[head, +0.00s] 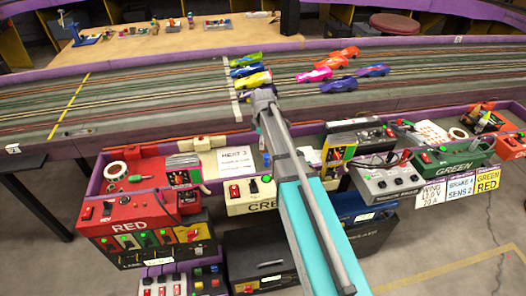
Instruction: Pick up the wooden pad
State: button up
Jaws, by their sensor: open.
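I cannot pick out the wooden pad for certain. Small cream blocks (201,143) sit on the purple-edged ledge below the track, but I cannot tell if one of them is the pad. My gripper (263,94) is at the far end of my arm, at the near side of the slot track, just below the yellow car (253,80). It looks small and partly hidden by my own arm; it is open, and I see nothing held in it.
Several toy cars, such as the pink one (314,75), stand on the slot track (160,92) around the white start line. Below it are a red control box (130,226), a green control box (458,160) and a black case (263,262).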

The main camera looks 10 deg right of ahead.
jog(key=shift+f+b, duration=1.7)
jog(key=shift+f, duration=0.25)
grip_shut()
